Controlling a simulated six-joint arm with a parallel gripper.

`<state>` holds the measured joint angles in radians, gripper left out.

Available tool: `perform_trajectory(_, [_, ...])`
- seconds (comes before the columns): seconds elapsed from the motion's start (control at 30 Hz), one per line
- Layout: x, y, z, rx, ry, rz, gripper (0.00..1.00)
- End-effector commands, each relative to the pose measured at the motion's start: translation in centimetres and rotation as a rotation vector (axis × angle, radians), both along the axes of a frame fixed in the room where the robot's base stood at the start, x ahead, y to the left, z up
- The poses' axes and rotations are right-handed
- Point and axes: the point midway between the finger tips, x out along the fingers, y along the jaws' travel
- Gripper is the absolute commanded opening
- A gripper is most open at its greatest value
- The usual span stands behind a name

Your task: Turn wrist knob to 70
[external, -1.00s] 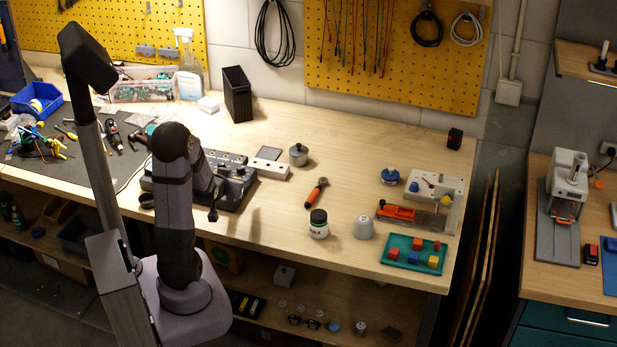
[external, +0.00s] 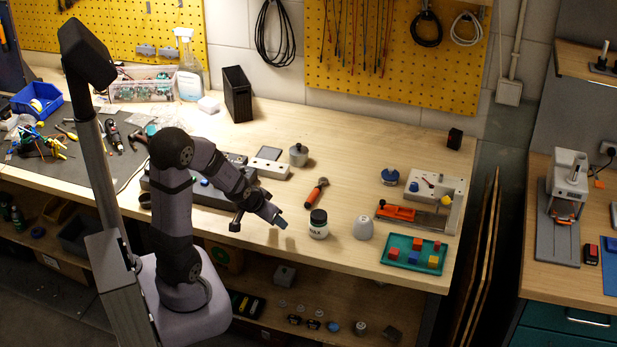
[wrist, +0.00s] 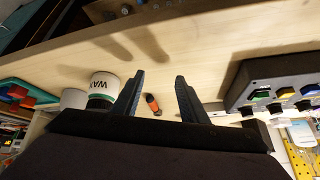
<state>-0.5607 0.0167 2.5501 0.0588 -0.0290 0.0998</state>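A dark control panel (external: 212,200) lies on the bench behind my arm, partly hidden by it. In the wrist view the panel (wrist: 252,74) is at the right, with yellow, green and blue knobs along it. I cannot read labels or scale marks, so I cannot tell which knob is the wrist knob or where it points. My gripper (external: 281,222) is right of the panel, above the front of the bench and left of the wax jar. In the wrist view its two fingers (wrist: 159,76) are apart with nothing between them, clear of the knobs.
An orange-handled tool (external: 316,193) and a metal pot (external: 298,155) lie farther back. A teal tray (external: 396,264) with coloured blocks is at the right. Bare wood surrounds the tool.

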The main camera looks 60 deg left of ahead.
Motion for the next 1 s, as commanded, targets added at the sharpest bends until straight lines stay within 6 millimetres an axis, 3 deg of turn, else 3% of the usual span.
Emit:
perform_trajectory(0.2, [-0.2, -3.0, -0.4, -0.042, 0.06, -0.052, 0.39])
perform_trajectory(0.4, [-0.5, -4.4, -0.6, -0.063, 0.092, -0.075, 0.39])
perform_trajectory(1.0, [-0.6, -4.7, -0.7, -0.067, 0.102, -0.081, 0.39])
